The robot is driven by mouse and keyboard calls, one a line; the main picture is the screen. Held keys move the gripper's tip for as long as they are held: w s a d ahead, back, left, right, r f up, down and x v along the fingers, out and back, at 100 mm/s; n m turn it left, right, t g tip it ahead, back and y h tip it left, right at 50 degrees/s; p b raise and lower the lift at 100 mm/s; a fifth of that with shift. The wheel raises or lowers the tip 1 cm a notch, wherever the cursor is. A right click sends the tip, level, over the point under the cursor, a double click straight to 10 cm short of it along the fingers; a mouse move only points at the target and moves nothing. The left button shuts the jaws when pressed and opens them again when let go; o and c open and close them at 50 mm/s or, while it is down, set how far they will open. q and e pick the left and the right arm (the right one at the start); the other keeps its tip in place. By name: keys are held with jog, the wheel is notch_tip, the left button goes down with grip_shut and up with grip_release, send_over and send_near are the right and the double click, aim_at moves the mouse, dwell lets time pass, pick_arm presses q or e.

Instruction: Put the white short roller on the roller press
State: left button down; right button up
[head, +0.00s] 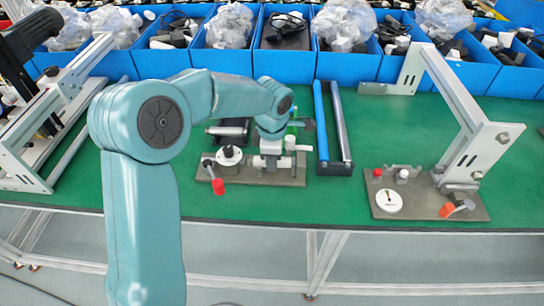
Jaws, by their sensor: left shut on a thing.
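My left gripper (272,143) reaches down over the fixture at the middle of the table. It is shut on a small white piece (271,148), which looks like the white short roller; the gripper hides part of it. Just below is a grey base plate (285,180) with a white dial (229,155) and a red-tipped handle (218,187). I cannot tell whether the piece touches the fixture. To the right, a black frame holds a blue roller (320,120) and a grey roller (340,122) side by side. I cannot tell which device is the roller press. My right gripper is not in view.
Blue bins (288,65) with loose parts and plastic bags line the back. A similar dial fixture (427,208) with a tall white bracket (465,100) stands at the right. A metal frame (60,100) stands at the left. Green table (345,205) shows clear near the front.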

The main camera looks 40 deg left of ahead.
pick_arm(q)
jog(key=shift+f, duration=0.1)
jog(key=c, duration=0.7)
grip_release()
jog(key=shift+c, duration=0.2)
notch_tip(320, 180, up, 16)
jog(key=s, duration=0.1)
jog(key=shift+s+d+p, duration=0.15)
jog(key=shift+d+p, duration=0.2)
jog(key=shift+d, duration=0.1)
jog(key=shift+s, duration=0.15)
